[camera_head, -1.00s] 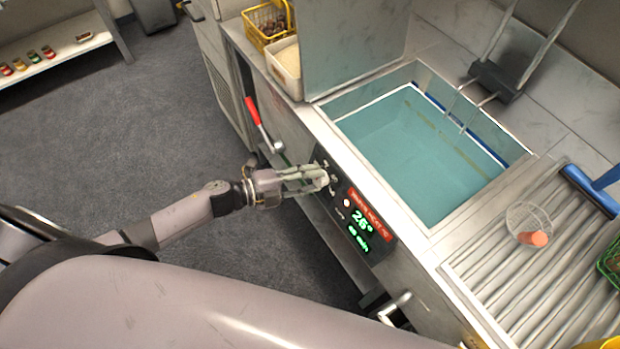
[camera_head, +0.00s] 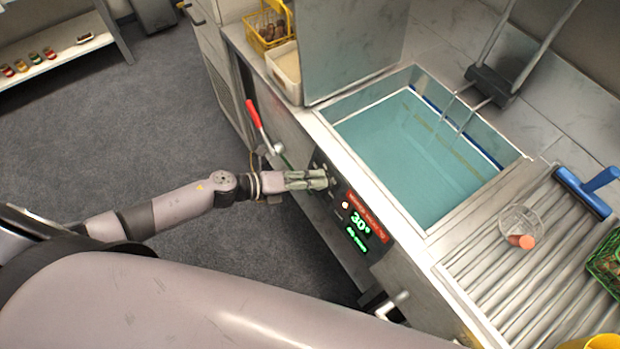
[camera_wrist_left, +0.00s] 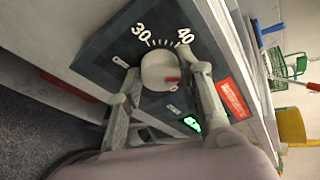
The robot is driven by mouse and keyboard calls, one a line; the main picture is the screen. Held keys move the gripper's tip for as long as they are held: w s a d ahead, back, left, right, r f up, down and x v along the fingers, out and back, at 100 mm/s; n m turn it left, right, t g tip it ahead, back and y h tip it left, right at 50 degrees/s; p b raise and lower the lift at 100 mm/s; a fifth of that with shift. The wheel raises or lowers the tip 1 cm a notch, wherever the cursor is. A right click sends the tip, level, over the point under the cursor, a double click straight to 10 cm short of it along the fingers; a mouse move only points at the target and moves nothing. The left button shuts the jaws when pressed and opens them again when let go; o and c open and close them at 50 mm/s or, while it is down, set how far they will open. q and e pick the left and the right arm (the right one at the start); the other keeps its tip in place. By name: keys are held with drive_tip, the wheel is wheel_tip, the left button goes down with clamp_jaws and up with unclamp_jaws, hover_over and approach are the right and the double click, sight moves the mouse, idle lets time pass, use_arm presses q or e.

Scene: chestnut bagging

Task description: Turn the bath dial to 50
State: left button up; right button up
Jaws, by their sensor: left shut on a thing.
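The bath dial is a round pale knob (camera_wrist_left: 160,68) on a dark control panel (camera_wrist_left: 95,50); the marks 30 and 40 show above it in the left wrist view, and a red mark shows on the knob. My left gripper (camera_head: 320,180) is shut on the dial, its fingers (camera_wrist_left: 163,74) on either side of the knob. In the head view the gripper hides the dial. The green display (camera_head: 361,223) on the panel reads 30°. The bath (camera_head: 400,150) holds blue-green water. My right gripper is not in view.
A red-handled lever (camera_head: 254,114) sticks out of the counter front near my left wrist. A metal handle (camera_head: 393,306) juts out lower right of the panel. A ribbed drainboard (camera_head: 500,265) with a glass bowl (camera_head: 521,222) lies right of the bath. Open floor is on the left.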

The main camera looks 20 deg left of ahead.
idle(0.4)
use_arm(q)
drive_tip(key=o, duration=1.2)
drive_tip(key=shift+c, duration=0.2)
drive_tip(key=v, duration=1.2)
